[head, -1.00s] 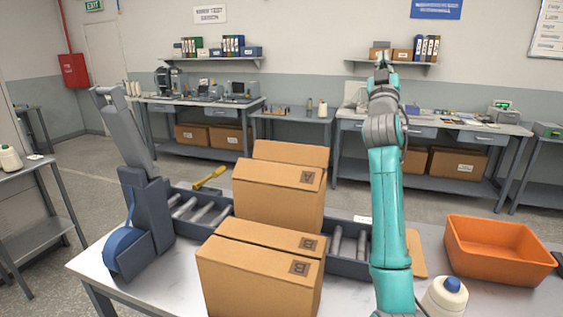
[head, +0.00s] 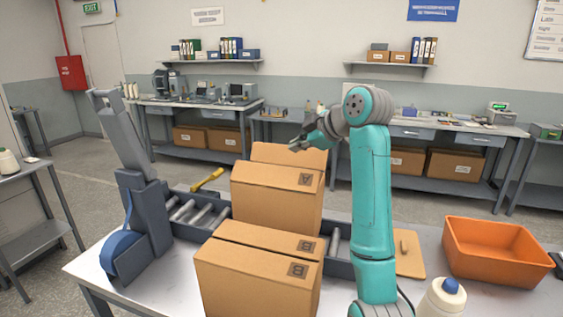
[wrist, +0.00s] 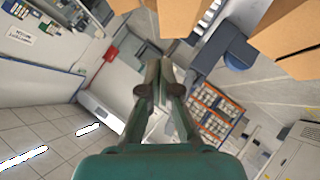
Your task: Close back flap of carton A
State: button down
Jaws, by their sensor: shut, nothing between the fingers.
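Carton A (head: 277,205) is a brown box marked A, standing upright on the roller conveyor behind carton B. Its back flap (head: 288,156) stands up at the far side, tilted away from the box. The near top panel looks folded down. My gripper (head: 296,147) is above carton A near the top of the back flap, its fingers pointing left. It is shut and empty. In the wrist view my gripper's fingers (wrist: 160,70) are together, with brown cardboard at the top edge. I cannot tell whether the fingers touch the flap.
A grey tape machine (head: 140,210) rises at the left. An orange bin (head: 495,250), a tan board (head: 409,256) and a white bottle (head: 441,302) are at the right.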

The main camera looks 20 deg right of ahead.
send_over(283, 170)
jog(key=s+a, duration=0.2)
jog(key=a, duration=0.1)
notch_tip(283, 170, down, 6)
jog(key=shift+s+d+r, duration=0.1)
jog(key=shift+w+d+f, duration=0.3)
jog(key=shift+f, duration=0.2)
jog(key=shift+w+d+f, duration=0.25)
jog(key=shift+d+f, duration=0.05)
jog(key=shift+f, duration=0.15)
jog(key=shift+w+d+f, duration=0.2)
jog(key=shift+w+f, duration=0.15)
jog(key=shift+f, duration=0.2)
jog(key=shift+w, duration=0.1)
jog(key=shift+w+d+f+m+g+y, duration=0.25)
jog(key=shift+w+d+m+g+y, duration=0.05)
jog(key=shift+g, duration=0.4)
jog(key=shift+w+d+f+m+g+y, duration=0.4)
jog(key=shift+w+f+m+g+y, duration=0.25)
jog(key=shift+g, duration=0.35)
jog(key=shift+w+d+f, duration=0.15)
jog(key=shift+f, duration=0.3)
jog(key=shift+w+d+f, duration=0.1)
jog(key=shift+w+f, duration=0.05)
jog(key=shift+f, duration=0.45)
